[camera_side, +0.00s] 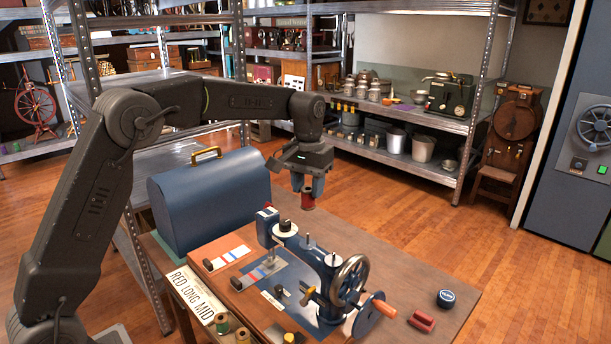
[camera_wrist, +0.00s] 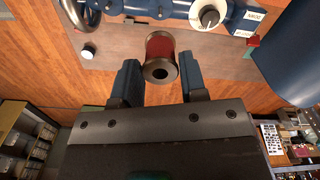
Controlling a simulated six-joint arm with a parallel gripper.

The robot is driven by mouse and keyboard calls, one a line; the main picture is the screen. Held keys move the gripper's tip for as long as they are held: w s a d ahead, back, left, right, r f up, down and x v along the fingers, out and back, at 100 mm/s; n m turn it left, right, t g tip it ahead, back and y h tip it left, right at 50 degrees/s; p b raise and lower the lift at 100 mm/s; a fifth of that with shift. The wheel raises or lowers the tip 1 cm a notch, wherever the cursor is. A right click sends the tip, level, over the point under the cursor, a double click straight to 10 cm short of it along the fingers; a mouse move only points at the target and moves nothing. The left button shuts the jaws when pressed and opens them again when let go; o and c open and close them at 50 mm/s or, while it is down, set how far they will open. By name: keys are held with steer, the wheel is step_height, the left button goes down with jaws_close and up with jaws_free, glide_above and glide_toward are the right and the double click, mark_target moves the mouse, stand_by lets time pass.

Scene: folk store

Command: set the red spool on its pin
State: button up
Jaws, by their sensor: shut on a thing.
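My gripper (camera_side: 308,188) points down above the sewing machine, with its blue fingers shut on the red spool (camera_side: 308,202). The spool hangs below the fingertips, roughly upright and clear of the machine. In the wrist view the red spool (camera_wrist: 160,48) shows between the two fingers of my gripper (camera_wrist: 159,82), with its dark flange and centre hole facing the camera. The blue sewing machine (camera_side: 322,262) stands on the wooden table. Thin upright pins (camera_side: 308,240) rise from its top, below the spool.
A blue domed case (camera_side: 212,198) with a brass handle stands behind left. A handwheel (camera_side: 350,280) with an orange handle is at the machine's right. A card (camera_side: 196,296) reads "RED LONG MID". Space above the machine is open.

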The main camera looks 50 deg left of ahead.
steer(key=shift+f, duration=2.75)
steer(key=shift+f, duration=0.65)
steer(key=shift+f, duration=0.7)
steer(key=shift+f, duration=0.45)
steer(key=shift+f, duration=0.4)
steer(key=shift+f, duration=0.1)
steer(key=o, duration=0.8)
